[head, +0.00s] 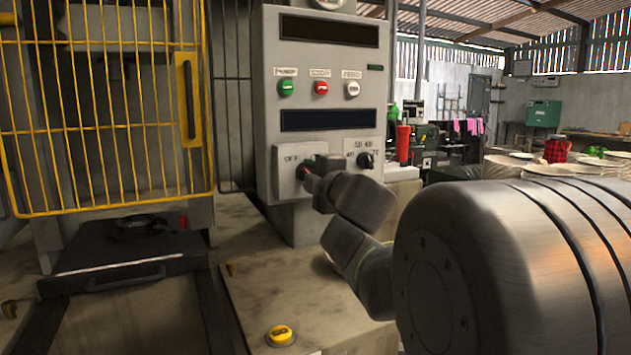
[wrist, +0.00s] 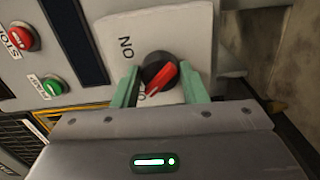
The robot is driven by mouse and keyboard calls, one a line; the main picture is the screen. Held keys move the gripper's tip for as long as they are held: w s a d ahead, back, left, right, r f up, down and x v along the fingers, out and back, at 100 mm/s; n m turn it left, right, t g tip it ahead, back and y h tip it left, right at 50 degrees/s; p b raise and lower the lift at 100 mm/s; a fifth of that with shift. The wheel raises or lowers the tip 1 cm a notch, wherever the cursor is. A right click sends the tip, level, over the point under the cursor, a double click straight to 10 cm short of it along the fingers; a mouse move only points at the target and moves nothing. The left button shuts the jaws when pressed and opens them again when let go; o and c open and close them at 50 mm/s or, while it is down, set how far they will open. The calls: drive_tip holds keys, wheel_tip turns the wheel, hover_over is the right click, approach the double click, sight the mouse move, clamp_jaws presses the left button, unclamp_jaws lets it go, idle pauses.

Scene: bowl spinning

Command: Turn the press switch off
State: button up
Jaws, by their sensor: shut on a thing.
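The press switch is a round black knob with a red pointer handle (wrist: 163,78), on a pale plate (wrist: 188,30) of the grey control panel. In the wrist view the red pointer slants to the lower left; lettering beside it is rotated and partly hidden. In the head view the switch (head: 302,172) is mostly covered by my gripper (head: 312,168), and "OFF" shows at its upper left. My gripper's green fingers (wrist: 160,90) are on both sides of the knob in the wrist view, shut on it.
Green, red and white buttons (head: 321,88) sit above, between two dark displays. A second black knob (head: 364,160) is just right of the switch. A yellow cage door (head: 105,120) stands left, and a yellow button (head: 280,335) is on the bench below.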

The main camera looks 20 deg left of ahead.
drive_tip(key=shift+n, duration=0.4)
drive_tip(key=o, duration=1)
drive_tip(key=shift+c, duration=0.2)
drive_tip(key=p+v, duration=0.3)
drive_tip(key=v, duration=1)
drive_tip(key=shift+s+d, duration=0.25)
drive_tip(key=shift+d, duration=0.1)
drive_tip(key=shift+a, duration=0.1)
